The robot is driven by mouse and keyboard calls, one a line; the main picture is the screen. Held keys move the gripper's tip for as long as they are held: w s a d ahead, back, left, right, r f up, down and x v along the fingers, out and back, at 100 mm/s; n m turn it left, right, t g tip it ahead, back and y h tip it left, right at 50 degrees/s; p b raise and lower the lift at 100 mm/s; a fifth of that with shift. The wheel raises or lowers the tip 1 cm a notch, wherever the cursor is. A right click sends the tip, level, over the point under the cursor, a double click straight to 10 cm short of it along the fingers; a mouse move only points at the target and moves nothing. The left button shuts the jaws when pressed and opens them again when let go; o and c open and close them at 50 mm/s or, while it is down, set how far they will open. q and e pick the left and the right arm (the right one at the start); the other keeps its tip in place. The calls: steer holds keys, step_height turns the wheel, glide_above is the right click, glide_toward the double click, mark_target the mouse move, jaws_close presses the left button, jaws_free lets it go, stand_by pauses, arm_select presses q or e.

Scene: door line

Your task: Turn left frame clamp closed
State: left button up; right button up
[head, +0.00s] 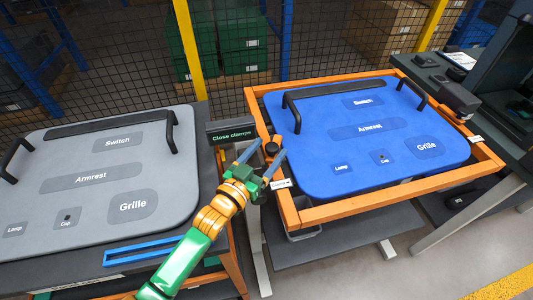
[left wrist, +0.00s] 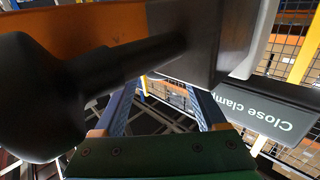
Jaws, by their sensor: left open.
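The left frame clamp (head: 271,148) is a black knob and lever on the left rail of the orange frame (head: 286,208). In the left wrist view the clamp's round knob (left wrist: 40,95) is large at the left, and its dark bar runs right across the top of the fingers. My left gripper (head: 263,158), green with blue fingers, is open at the clamp, one finger to each side of it in the head view. I cannot tell whether the fingers touch it. A blue panel (head: 370,150) lies in the frame. My right gripper is not in view.
A dark "Close clamps" sign (head: 231,134) stands just left of the clamp, close to my gripper. A grey panel (head: 90,175) lies on the left table. Another black clamp (head: 458,98) is on the frame's right rail. A mesh fence (head: 120,75) stands behind.

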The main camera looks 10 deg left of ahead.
arm_select(q)
steer(key=s+d+r+p, duration=0.2)
steer(key=s+r+p, duration=0.4)
steer(key=s+r, duration=0.6)
steer(key=shift+s+r, duration=0.4)
steer(key=shift+s, duration=0.5)
